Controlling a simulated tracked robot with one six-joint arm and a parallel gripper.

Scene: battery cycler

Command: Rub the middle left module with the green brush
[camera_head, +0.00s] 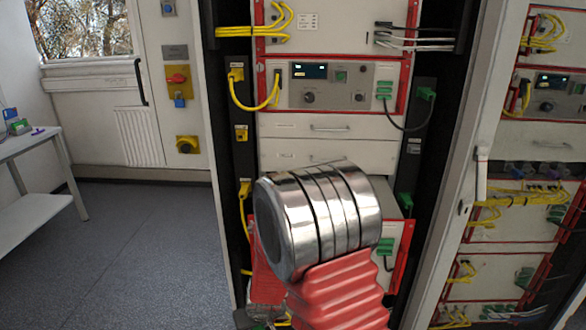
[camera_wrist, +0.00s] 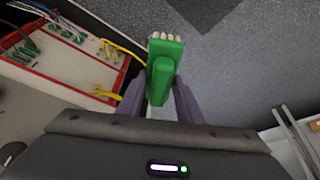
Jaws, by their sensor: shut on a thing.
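The green brush (camera_wrist: 165,55) has white bristles at its far end and shows in the wrist view. My gripper (camera_wrist: 160,98) is shut on it, with a dark finger on each side. In the head view the brush and my gripper are hidden behind my own arm. The middle left module (camera_head: 345,75) is a red-framed panel with small displays, knobs and green plugs in the left rack. A yellow cable hangs at its left and a dark cable at its right. In the wrist view a red-framed module (camera_wrist: 65,65) lies at upper left, apart from the brush; I cannot tell which one.
Another red-framed module (camera_head: 275,25) sits above, and plain drawers (camera_head: 290,130) below. A second rack (camera_head: 545,85) stands at the right behind a pale frame post (camera_head: 488,120). A white table (camera_head: 40,202) stands at far left. Grey floor (camera_head: 130,250) is clear between.

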